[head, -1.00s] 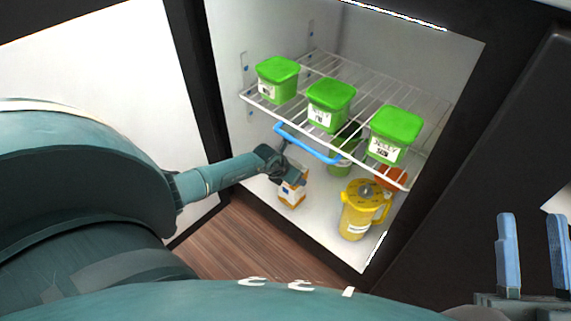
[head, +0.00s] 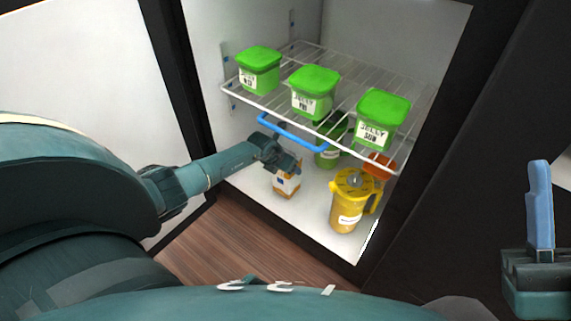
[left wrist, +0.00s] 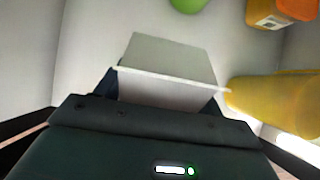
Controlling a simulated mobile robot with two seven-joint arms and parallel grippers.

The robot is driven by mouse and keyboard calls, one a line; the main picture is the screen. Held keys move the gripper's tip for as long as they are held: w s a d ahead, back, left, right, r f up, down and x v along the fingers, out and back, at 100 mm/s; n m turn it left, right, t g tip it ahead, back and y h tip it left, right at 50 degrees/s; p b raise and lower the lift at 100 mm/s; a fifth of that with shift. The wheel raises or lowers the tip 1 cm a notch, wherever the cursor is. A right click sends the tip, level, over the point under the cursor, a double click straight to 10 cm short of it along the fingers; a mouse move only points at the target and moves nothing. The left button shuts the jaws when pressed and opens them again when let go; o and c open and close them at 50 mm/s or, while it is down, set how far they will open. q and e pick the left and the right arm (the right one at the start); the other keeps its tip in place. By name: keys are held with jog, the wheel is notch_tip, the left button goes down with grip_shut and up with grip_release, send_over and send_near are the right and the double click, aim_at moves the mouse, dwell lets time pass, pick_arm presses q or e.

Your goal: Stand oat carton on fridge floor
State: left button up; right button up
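The oat carton (head: 287,184), white and orange, is upright low inside the fridge at the left. I cannot tell whether its base touches the fridge floor (head: 312,222). My left gripper (head: 285,162) is at the carton's top, with its fingers along two sides and apparently shut on it. In the left wrist view the carton's pale grey and white top (left wrist: 168,72) sits between the dark fingers. My right gripper (head: 553,210) is at the right edge, away from the fridge; one blue finger shows and the other is out of frame.
A yellow jug (head: 347,203) stands right of the carton, also in the left wrist view (left wrist: 275,100). A green container (head: 328,154) and an orange item (head: 378,166) are behind. The wire shelf (head: 240,92), with a blue front handle (head: 290,133) and green-lidded tubs (head: 313,95), is above my gripper.

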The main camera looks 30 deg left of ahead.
pick_arm(q)
jog(key=o, duration=0.3)
jog(key=shift+o, duration=0.2)
jog(key=p+v, duration=0.4)
jog(key=v, duration=0.1)
jog(key=shift+r+p, duration=0.25)
jog(key=shift+p, duration=0.05)
jog(key=s+p, duration=0.5)
jog(key=s, duration=0.7)
jog(key=shift+a+f, duration=0.2)
jog(key=shift+a, duration=0.25)
pick_arm(e)
notch_tip(320, 180, down, 8)
jog(key=m+g+h, duration=0.1)
jog(key=m+h, duration=0.6)
jog(key=h, duration=0.1)
jog(key=shift+s+g+h, duration=0.2)
jog(key=shift+g+h, duration=0.1)
jog(key=shift+g, duration=0.1)
jog(key=shift+a+r, duration=0.1)
